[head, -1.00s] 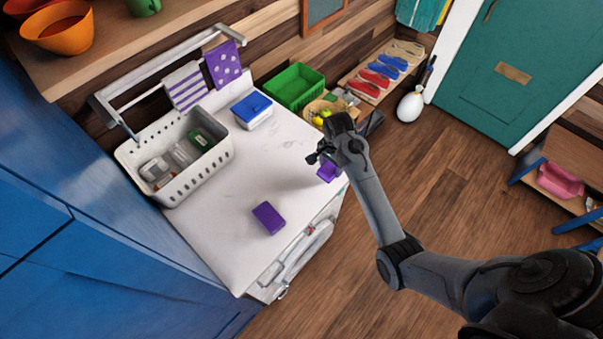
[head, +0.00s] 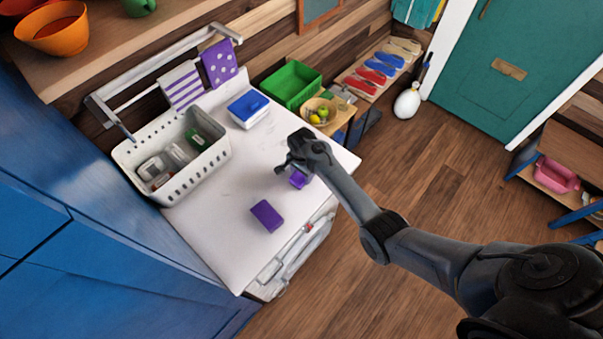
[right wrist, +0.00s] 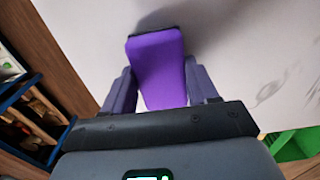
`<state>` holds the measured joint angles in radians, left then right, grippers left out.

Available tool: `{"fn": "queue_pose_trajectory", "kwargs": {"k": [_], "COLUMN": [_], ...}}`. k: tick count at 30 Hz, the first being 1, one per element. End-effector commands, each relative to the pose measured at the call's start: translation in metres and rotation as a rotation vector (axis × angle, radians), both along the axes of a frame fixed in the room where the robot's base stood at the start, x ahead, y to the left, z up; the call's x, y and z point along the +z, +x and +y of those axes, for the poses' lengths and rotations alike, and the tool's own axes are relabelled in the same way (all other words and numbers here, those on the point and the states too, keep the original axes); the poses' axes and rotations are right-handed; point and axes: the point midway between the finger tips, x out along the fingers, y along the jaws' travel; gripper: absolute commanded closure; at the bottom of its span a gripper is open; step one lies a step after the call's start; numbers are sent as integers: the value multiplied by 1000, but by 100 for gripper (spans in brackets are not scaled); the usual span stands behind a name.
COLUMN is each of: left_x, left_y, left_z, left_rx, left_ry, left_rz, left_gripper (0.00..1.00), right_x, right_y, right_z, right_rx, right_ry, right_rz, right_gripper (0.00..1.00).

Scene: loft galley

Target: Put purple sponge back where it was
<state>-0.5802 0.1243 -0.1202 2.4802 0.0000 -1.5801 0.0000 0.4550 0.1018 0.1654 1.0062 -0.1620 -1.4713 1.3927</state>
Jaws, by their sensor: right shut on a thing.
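My right gripper (head: 297,172) is over the right part of the white counter (head: 215,225) in the head view. It is shut on a purple sponge (head: 298,180), which fills the space between the two fingers in the right wrist view (right wrist: 158,68). The held sponge appears to be above the counter, but its exact height is hard to tell. A second purple block, like a sponge (head: 267,215), lies flat on the counter near its front edge, left of and nearer than the gripper. My left gripper is not in view.
A white perforated basket (head: 190,178) with several items stands at the counter's left back. A blue-lidded white box (head: 249,108) is at the back. A green crate (head: 291,84) and fruit bowl (head: 318,112) stand beyond the counter. The counter's middle is clear.

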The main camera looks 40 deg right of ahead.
Motion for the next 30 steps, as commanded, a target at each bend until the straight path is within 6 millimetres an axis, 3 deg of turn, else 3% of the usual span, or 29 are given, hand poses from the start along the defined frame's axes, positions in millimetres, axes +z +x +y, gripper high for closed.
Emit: {"fn": "queue_pose_trajectory", "kwargs": {"k": [11,12,17,30], "left_x": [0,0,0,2], "left_y": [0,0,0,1], "left_z": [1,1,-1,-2], "left_rx": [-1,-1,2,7], "left_ry": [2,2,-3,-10], "left_rz": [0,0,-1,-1], "left_gripper": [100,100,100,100], "right_x": [-4,-5,-4,6], "right_y": [0,0,0,1], "right_z": [0,0,0,0], "right_rx": [0,0,0,0], "right_ry": [0,0,0,0], "right_rz": [-1,-1,-1,-2], "right_gripper": [66,39,16,16]}}
